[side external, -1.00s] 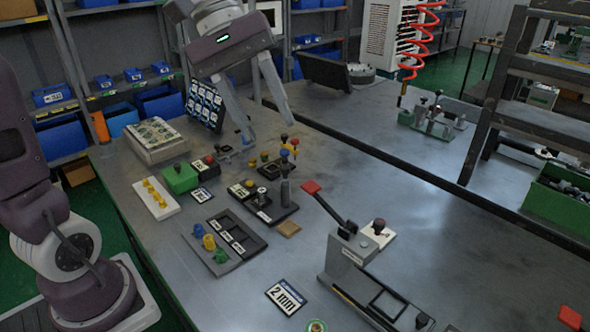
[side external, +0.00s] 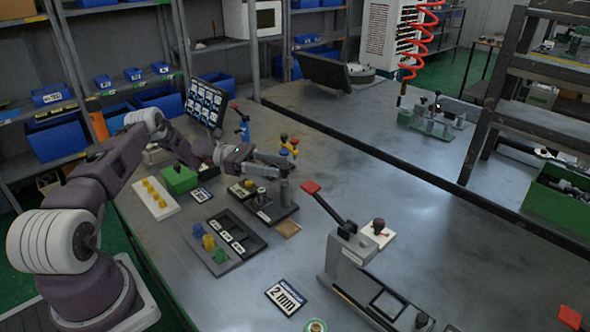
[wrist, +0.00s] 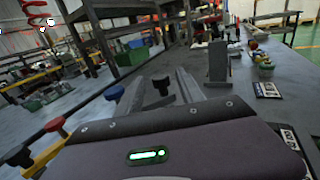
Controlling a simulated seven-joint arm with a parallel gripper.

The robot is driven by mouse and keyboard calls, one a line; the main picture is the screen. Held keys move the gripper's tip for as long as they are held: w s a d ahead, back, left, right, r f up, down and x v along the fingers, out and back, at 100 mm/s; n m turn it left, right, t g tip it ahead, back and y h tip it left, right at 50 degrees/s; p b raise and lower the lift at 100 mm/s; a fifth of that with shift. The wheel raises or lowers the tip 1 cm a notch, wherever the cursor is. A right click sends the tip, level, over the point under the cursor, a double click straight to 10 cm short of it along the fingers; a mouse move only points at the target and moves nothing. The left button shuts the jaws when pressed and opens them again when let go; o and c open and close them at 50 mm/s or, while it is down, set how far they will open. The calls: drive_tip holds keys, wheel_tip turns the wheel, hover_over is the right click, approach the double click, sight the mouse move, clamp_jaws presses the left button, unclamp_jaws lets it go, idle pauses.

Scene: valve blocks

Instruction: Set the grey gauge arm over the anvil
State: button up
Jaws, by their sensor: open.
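A small gauge stand with a black base (side external: 277,211) and an upright grey post (side external: 285,191) stands near the middle of the table. Knobs show at its top, a blue one (side external: 284,152) among them. A small round grey piece (side external: 262,199) on the base looks like the anvil; I cannot clearly tell the grey gauge arm from the post. My gripper (side external: 277,164) lies low and roughly level at the post's upper part, open. In the wrist view a dark knob (wrist: 162,86) shows between the spread fingers; contact is unclear.
A grey lever fixture with a red handle (side external: 311,187) stands to the right. A tray with black slots (side external: 236,233), a green block (side external: 180,179) and a white strip with yellow pegs (side external: 157,198) lie nearer my base. A blue stand with a red knob (side external: 243,127) is behind.

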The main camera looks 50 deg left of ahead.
drive_tip(key=x, duration=0.6)
drive_tip(key=shift+d+r, duration=0.1)
clamp_jaws()
idle(1.1)
